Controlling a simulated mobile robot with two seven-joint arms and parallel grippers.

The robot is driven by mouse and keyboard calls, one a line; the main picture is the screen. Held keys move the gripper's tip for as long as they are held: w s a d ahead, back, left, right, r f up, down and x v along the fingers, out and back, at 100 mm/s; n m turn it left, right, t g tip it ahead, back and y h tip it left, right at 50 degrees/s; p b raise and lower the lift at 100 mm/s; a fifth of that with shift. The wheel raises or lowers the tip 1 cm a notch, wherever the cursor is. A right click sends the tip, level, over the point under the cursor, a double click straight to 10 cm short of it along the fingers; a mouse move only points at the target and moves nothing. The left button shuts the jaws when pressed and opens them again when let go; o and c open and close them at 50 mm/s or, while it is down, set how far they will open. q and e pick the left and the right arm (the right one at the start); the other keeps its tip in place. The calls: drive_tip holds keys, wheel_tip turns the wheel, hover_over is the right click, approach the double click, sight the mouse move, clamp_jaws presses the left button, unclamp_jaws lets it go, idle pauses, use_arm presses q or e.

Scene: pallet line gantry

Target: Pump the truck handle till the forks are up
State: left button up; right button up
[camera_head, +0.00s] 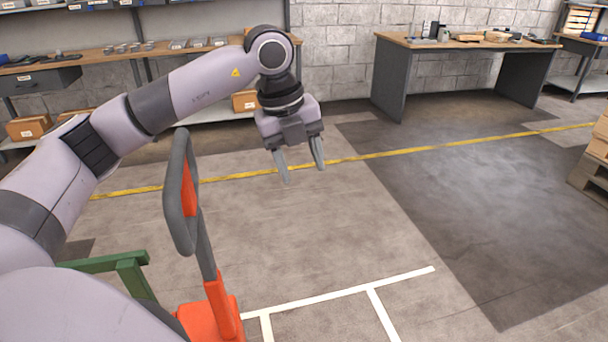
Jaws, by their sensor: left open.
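The truck handle (174,215) is a dark grey loop with a red-orange inner part, standing up on an orange tiller in the lower left of the head view. Its orange base (208,318) shows at the bottom edge. The forks are not in view. My left gripper (303,175) hangs fingers down, open and empty, to the right of the handle loop and apart from it, with bare floor behind it. My right gripper is not in view.
A green frame (128,263) stands left of the truck. A workbench (470,45) is at the back right, a shelf (120,50) with boxes at the back left. Stacked pallets (592,178) stand at the right edge. The floor between, with yellow and white lines, is clear.

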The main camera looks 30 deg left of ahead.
use_arm(q)
drive_tip(key=shift+v, duration=2)
drive_tip(key=shift+c, duration=0.4)
